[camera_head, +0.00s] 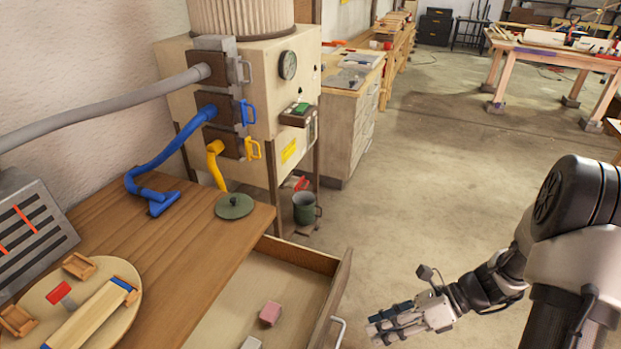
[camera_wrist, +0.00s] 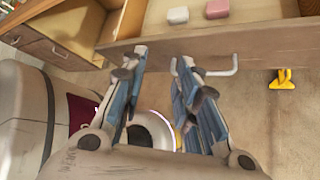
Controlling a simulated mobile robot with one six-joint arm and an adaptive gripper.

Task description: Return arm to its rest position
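My gripper (camera_head: 385,329) is at the lower right of the head view, on the end of my bent arm, over the floor to the right of the open drawer. In the wrist view my gripper (camera_wrist: 158,60) shows two blue-grey fingers spread apart with nothing between them. The fingertips point toward the drawer front (camera_wrist: 200,45) and its white handle (camera_wrist: 228,66). I cannot tell how far they are from it. The gripper looks empty and apart from the objects.
The open drawer (camera_head: 338,290) holds a pink block (camera_head: 270,313) and a whitish block (camera_head: 251,343). The wooden bench (camera_head: 190,235) carries a green lid (camera_head: 234,206) and a round board (camera_head: 120,325). A machine with hoses (camera_head: 262,90) stands behind. Concrete floor (camera_head: 440,170) is open on the right.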

